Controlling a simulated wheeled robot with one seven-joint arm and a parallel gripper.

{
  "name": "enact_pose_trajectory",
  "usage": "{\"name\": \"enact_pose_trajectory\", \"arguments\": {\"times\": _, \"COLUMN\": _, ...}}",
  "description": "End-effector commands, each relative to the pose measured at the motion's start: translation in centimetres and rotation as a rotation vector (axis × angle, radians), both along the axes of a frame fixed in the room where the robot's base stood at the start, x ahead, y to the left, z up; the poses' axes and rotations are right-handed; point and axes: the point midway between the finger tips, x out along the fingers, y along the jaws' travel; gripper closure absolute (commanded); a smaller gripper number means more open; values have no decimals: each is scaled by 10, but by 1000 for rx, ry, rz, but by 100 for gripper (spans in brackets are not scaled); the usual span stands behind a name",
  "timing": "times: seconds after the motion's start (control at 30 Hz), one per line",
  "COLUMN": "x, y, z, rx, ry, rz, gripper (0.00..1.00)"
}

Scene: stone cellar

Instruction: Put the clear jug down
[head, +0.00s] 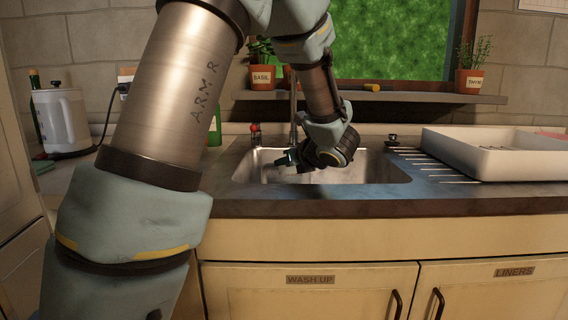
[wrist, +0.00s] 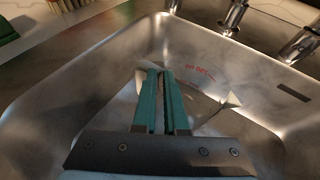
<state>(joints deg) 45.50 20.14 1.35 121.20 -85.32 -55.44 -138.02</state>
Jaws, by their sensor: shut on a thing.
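My gripper (head: 284,159) reaches over the sink (head: 260,174) in the head view, with its teal fingers pointing left. In the wrist view my gripper (wrist: 162,74) has its two fingers close together, pointing into the sink basin. The clear jug (wrist: 203,74) is so transparent that mostly red markings and pale edges show, just beyond and beside the fingertips. My fingers are shut on it, though the gripped part is hard to make out. The jug's base is not clear in either view, so I cannot tell whether it touches the basin floor.
A white tray (head: 494,151) stands right of the sink by the ridged drainer. A white kettle (head: 61,120) stands on the left counter. A tap (head: 293,110) rises behind the sink. Potted herbs stand on the shelf (head: 400,97) above. The counter front edge is clear.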

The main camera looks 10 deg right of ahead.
Motion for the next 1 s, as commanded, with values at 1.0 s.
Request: {"name": "enact_pose_trajectory", "arguments": {"times": 1.0, "x": 0, "y": 0, "z": 2, "rx": 0, "ry": 0, "rz": 0, "gripper": 60}}
